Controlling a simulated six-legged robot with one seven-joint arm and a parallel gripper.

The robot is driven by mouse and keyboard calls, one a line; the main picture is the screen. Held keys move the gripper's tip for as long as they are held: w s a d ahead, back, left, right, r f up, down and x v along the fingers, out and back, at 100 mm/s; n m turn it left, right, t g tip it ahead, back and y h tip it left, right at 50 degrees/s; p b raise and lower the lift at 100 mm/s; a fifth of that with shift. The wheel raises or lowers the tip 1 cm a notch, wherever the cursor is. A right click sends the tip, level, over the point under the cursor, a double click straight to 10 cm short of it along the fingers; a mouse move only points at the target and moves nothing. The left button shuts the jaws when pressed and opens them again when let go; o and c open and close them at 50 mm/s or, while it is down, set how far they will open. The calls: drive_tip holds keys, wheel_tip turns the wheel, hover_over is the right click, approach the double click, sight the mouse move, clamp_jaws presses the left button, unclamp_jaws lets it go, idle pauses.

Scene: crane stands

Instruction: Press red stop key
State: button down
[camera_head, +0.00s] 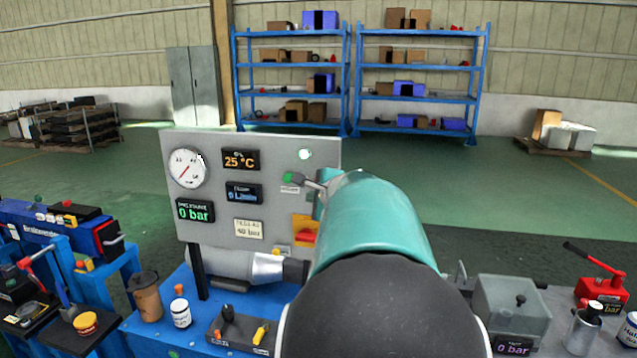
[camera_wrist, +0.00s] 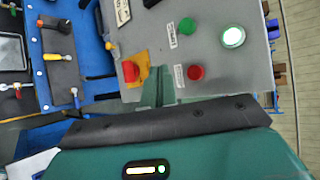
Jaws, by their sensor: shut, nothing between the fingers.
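A grey upright panel (camera_head: 210,240) carries the buttons. In the wrist view a plain round red key (camera_wrist: 195,72) sits beside a small white label, with a green key (camera_wrist: 187,26) above it. A larger red mushroom button (camera_wrist: 130,71) stands on a yellow plate to the left; it also shows in the head view (camera_head: 305,237). My gripper (camera_wrist: 158,72) is shut and empty, its tips in front of the panel between the two red buttons. I cannot tell whether it touches the panel. In the head view my arm hides the plain red key.
A lit white lamp (camera_wrist: 233,37) is right of the green key. A dial gauge (camera_head: 187,168) and displays fill the panel's left side. A bottle (camera_head: 180,312) and brown cup (camera_head: 146,297) stand on the blue bench below. A clear box (camera_head: 510,310) stands at right.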

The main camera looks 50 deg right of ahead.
drive_tip(key=w+d, duration=0.3)
drive_tip(key=d, duration=0.3)
drive_tip(key=shift+d, duration=0.3)
idle(1.8)
drive_tip(key=shift+w+d, duration=0.15)
drive_tip(key=shift+d, duration=0.25)
drive_tip(key=shift+w+d, duration=0.2)
drive_tip(key=shift+d, duration=0.25)
idle(0.7)
drive_tip(key=shift+s+a, duration=0.1)
drive_tip(key=shift+a, duration=0.05)
drive_tip(key=shift+s+a, duration=0.35)
drive_tip(key=shift+a, duration=0.35)
drive_tip(key=shift+a, duration=0.1)
drive_tip(key=a, duration=0.1)
drive_tip(key=s+a, duration=0.1)
drive_tip(key=a, duration=0.1)
drive_tip(key=s+a, duration=0.1)
drive_tip(key=shift+a, duration=0.2)
